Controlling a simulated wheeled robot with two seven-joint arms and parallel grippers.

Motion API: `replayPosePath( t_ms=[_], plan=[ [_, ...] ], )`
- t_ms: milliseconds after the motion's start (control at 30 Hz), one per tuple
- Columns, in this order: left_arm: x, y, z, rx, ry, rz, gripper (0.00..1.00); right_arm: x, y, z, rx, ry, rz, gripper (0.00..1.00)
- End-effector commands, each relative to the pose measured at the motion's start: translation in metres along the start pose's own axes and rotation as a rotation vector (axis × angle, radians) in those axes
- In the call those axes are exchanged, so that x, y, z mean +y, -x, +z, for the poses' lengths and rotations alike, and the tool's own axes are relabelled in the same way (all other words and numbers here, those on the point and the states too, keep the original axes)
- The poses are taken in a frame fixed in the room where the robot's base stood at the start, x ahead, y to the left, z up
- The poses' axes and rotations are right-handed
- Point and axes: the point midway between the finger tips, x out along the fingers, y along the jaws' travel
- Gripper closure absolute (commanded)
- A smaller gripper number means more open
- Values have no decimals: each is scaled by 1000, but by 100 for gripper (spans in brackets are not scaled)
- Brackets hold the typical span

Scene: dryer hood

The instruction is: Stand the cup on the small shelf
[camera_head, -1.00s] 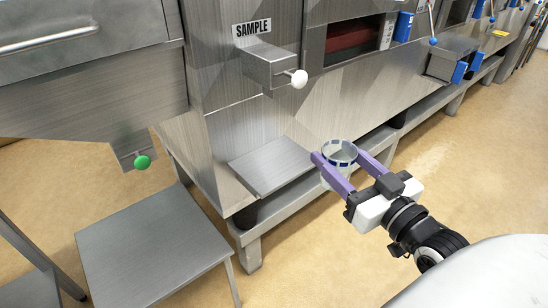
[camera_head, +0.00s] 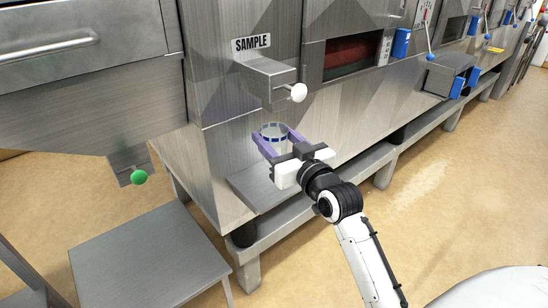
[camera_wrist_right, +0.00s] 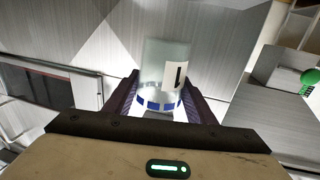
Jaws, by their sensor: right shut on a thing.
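The cup (camera_head: 273,131) is clear, with a band of blue squares around its rim. My right gripper (camera_head: 276,137) is shut on it, with a purple finger on each side. The cup looks upright in the head view. In the right wrist view the cup (camera_wrist_right: 165,65) shows between the fingers, with a dark mark on a white patch. The small shelf (camera_head: 240,183) is a flat metal plate on the machine's front, low under the SAMPLE box. The cup appears over the shelf's back right part; the gripper hides whether they touch. My left gripper is not in view.
The SAMPLE box (camera_head: 268,75) with a white knob (camera_head: 298,92) juts out just above the cup. A green knob (camera_head: 139,177) hangs at the left, also seen in the right wrist view (camera_wrist_right: 309,77). A metal table (camera_head: 150,255) stands at the lower left. Floor at the right is clear.

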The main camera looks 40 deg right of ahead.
Motion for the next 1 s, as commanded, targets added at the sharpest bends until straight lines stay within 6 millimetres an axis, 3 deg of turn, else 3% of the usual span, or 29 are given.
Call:
replayPosePath(
  t_ms=[167,400,833,867,967,1000],
  plan=[
    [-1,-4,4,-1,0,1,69,0,0,16,0,-1,0,71],
    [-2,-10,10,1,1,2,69,0,0,54,1,-1,0,71],
    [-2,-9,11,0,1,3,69,0,-3,58,3,0,0,71],
    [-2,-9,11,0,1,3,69,0,-3,59,3,0,0,48],
    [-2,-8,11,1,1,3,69,0,-3,58,3,0,0,31],
    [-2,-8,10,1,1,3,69,0,-3,58,3,0,0,31]
  ],
)
